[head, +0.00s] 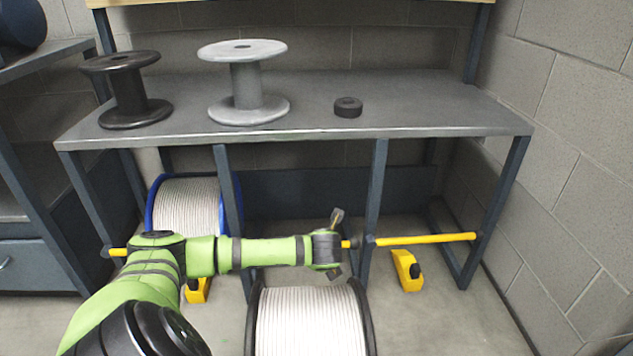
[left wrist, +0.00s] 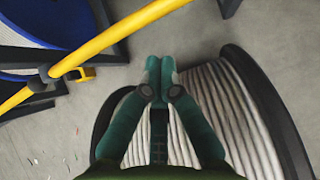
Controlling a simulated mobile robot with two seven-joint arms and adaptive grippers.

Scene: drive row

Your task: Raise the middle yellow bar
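The middle yellow bar shows in the head view only as a short end (head: 348,244) beside the right inner post. My left arm hides the rest. In the left wrist view a yellow bar (left wrist: 125,28) runs diagonally across the upper left, apart from the fingertips. My left gripper (left wrist: 160,63) appears shut, with its tips together and nothing visible between them. It is above the floor near a black-flanged reel of white cable (left wrist: 240,115), also seen in the head view (head: 310,322). My right gripper is not in view.
A bench (head: 400,120) carries a black spool (head: 128,92), a grey spool (head: 246,85) and a small black ring (head: 348,107). A blue-flanged reel (head: 188,205) is in the left bay. A right yellow bar (head: 425,239) and yellow floor block (head: 405,270) are at right. Posts flank the bays.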

